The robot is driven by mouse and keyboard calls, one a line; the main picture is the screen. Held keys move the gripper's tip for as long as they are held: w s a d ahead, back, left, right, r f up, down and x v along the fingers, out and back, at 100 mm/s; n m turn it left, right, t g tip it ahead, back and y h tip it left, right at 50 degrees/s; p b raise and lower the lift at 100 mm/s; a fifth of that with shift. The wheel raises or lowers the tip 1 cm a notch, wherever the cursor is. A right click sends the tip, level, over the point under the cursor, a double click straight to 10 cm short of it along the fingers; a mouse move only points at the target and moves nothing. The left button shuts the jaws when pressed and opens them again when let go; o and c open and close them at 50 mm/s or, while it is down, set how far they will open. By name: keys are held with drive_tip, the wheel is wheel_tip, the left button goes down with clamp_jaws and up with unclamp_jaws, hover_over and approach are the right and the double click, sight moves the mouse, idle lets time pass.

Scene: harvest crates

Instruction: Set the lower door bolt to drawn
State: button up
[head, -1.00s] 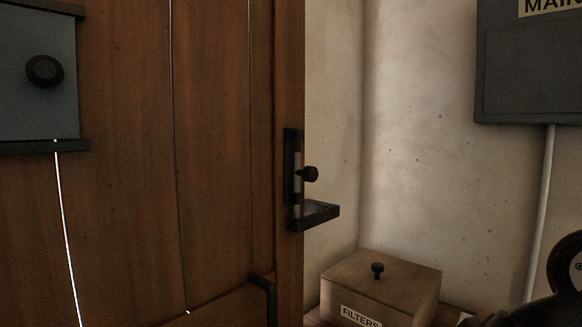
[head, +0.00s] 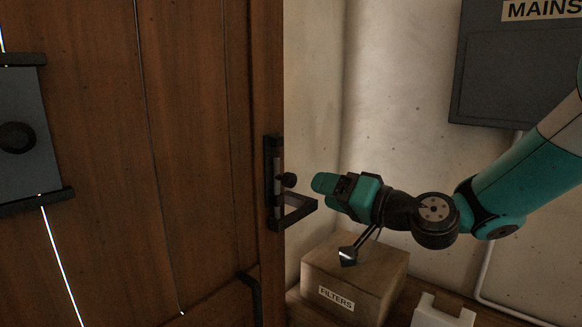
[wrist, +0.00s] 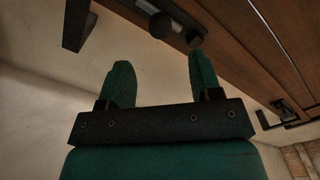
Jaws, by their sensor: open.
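A dark door bolt (head: 272,165) with a round knob (head: 288,180) is fixed upright at the right edge of the wooden door (head: 190,150). A dark bracket (head: 298,212) juts out just below the knob. I cannot tell for sure whether this is the lower bolt. My teal gripper (head: 325,184) is just right of the knob, apart from it, pointing left at it. In the wrist view my gripper (wrist: 162,72) is open and empty. A dark round knob (wrist: 162,25) shows beyond the fingertips, between them.
A grey MAINS cabinet (head: 515,80) hangs on the back wall. A blue-grey plate with a knob (head: 18,137) is on the door at left. The wall behind my gripper is bare.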

sight(294, 182)
drive_tip(key=p+x, duration=0.4)
drive_tip(key=x, duration=0.4)
drive_tip(key=shift+a+r, duration=0.15)
drive_tip(key=shift+w+a, duration=0.4)
